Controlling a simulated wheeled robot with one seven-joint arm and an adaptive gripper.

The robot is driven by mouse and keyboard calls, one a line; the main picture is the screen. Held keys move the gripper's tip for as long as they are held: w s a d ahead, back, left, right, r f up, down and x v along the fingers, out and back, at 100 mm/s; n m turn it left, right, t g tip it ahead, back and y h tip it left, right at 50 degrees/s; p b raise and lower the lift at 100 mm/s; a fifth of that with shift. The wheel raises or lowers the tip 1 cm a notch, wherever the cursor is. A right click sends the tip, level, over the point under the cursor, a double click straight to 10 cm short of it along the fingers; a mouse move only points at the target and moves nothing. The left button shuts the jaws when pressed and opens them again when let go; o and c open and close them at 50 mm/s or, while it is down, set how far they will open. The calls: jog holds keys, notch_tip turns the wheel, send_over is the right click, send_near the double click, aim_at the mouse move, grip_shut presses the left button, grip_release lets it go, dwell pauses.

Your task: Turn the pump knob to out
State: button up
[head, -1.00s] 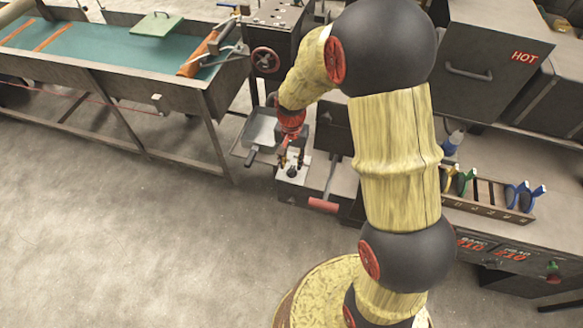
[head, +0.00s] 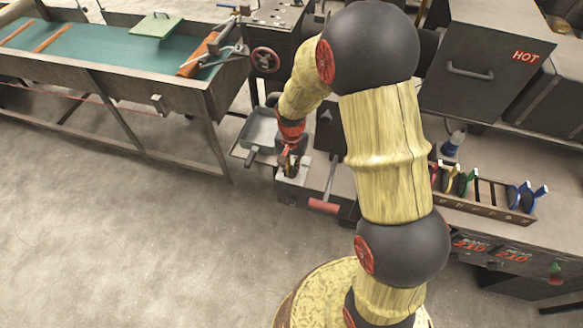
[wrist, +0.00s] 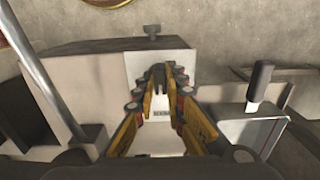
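My gripper (head: 291,166) points down over a pale plate (head: 298,181) on the small pump box in the head view. In the wrist view its yellow fingers (wrist: 159,74) run in close together at the tips, over the same pale plate (wrist: 137,68). A small dark label (wrist: 163,114) shows on the plate between the fingers, too blurred to read. The pump knob cannot be made out for sure; the fingertips cover that part of the plate. I cannot tell whether the tips touch the knob or have closed on it.
In the head view a red-handled lever (head: 324,206) and a grey tray (head: 262,129) flank the box. Floor at left is clear.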

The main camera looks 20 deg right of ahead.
grip_shut()
jog(key=shift+m, duration=0.4)
jog(key=m+p, duration=0.1)
jog(key=m, duration=0.1)
jog(key=shift+r+m, duration=0.1)
jog(key=shift+m, duration=0.3)
jog(key=m+p, duration=0.1)
jog(key=m, duration=0.2)
jog(key=m+p, duration=0.1)
jog(key=m, duration=0.2)
jog(key=shift+w+a, duration=0.1)
jog(key=shift+w, duration=0.1)
jog(key=shift+m, duration=0.3)
jog(key=o, duration=0.6)
grip_release()
jog(key=shift+c, duration=0.2)
